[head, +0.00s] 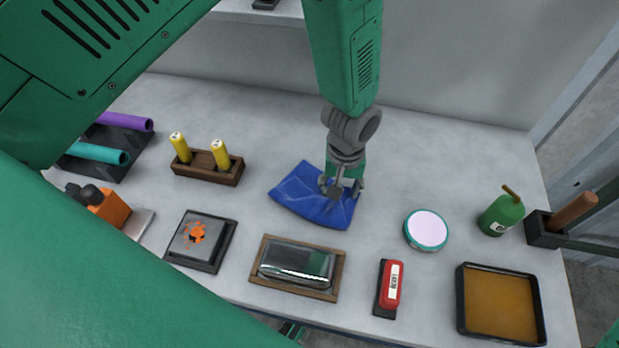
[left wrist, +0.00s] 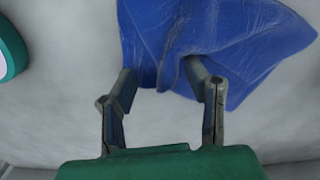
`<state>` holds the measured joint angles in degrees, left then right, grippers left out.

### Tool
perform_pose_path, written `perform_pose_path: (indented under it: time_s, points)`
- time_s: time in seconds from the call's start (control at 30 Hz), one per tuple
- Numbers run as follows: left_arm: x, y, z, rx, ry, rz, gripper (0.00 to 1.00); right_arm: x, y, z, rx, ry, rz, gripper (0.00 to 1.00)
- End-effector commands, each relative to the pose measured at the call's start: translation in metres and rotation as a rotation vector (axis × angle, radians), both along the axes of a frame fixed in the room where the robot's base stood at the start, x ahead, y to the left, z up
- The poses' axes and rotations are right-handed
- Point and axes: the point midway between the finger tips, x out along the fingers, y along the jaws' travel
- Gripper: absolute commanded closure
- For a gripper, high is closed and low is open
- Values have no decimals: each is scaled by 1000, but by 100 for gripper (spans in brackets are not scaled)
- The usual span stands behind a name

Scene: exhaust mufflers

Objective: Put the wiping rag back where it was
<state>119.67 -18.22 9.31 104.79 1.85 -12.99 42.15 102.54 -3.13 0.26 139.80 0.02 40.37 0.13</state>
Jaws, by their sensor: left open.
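The blue wiping rag (head: 305,196) lies spread and wrinkled on the grey tabletop, behind the framed metal muffler. It also fills the upper part of the left wrist view (left wrist: 190,40). My left gripper (head: 341,198) points down over the rag's right part. In the left wrist view the two fingers of my left gripper (left wrist: 160,88) are apart, with their tips at the rag's near edge and a fold of it between or just beyond them. Whether the fingers touch the cloth cannot be told. My right gripper is not in view.
The muffler's wooden tray (head: 259,285), a red-topped block (head: 391,287) and a round teal tin (head: 427,229) stand nearby. A wooden holder (head: 208,168) with yellow cylinders is left, a green bottle (head: 501,214) right. Bare tabletop lies behind the rag.

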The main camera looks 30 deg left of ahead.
Motion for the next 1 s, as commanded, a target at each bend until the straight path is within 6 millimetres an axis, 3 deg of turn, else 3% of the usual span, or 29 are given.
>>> perform_pose_path:
  time_s: [0.13,0.37,0.63,0.83,0.87,0.9,1.0]
  points:
    - [0,-6,20,0,-1,-1,57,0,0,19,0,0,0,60]
    - [-1,-11,30,-1,-1,-1,57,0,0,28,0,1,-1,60]
    - [-3,-30,80,-1,-1,-3,57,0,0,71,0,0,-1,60]
    - [-4,-39,94,1,-2,-3,57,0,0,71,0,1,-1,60]
    - [-4,-40,94,1,-2,-4,60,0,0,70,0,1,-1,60]
    - [-4,-40,93,1,-2,-5,74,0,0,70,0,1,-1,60]
    - [-5,-37,89,1,-2,-5,100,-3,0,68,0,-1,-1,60]
